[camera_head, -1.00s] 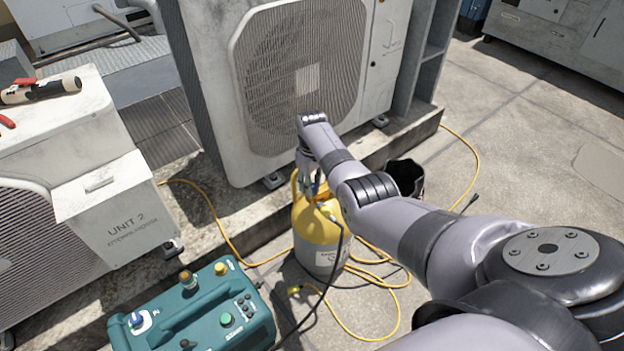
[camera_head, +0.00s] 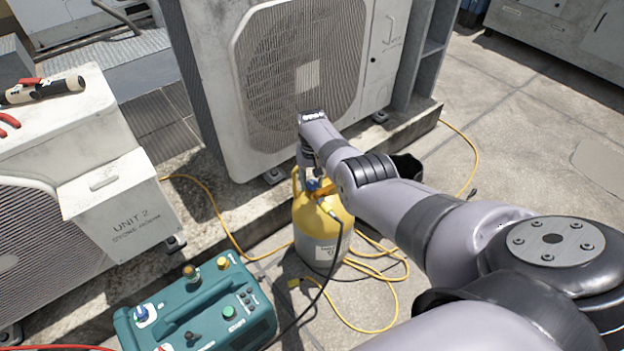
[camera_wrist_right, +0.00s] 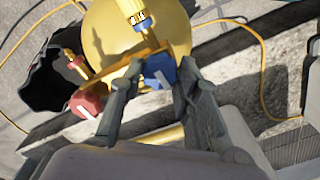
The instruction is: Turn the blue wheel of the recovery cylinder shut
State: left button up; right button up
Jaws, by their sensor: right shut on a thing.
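The recovery cylinder (camera_head: 322,225), yellow above and grey below, stands upright on the ground in the middle of the head view. Its yellow top (camera_wrist_right: 108,38) fills the upper part of the right wrist view. The blue wheel (camera_wrist_right: 159,70) sits between the two fingers of my right gripper (camera_wrist_right: 161,67), which is shut on it. A red wheel (camera_wrist_right: 87,103) on another valve is left of the fingers. In the head view my right wrist hides much of the gripper and valves. My left gripper is not in view.
A teal machine (camera_head: 205,310) stands in front, left of the cylinder. A condenser unit (camera_head: 205,95) rises behind. Yellow hose (camera_head: 345,318) loops over the ground around the cylinder. A black bucket (camera_wrist_right: 50,78) stands close beside it. Pavement at right is mostly clear.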

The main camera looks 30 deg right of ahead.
aim_at(312, 183)
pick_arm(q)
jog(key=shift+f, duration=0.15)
pick_arm(e)
jog(key=shift+m, duration=0.5)
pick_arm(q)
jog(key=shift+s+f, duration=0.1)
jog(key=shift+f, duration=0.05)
pick_arm(e)
jog(key=o, duration=1.1)
jog(key=shift+o, duration=0.2)
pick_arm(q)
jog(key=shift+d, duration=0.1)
pick_arm(e)
notch_tip(312, 183, up, 12)
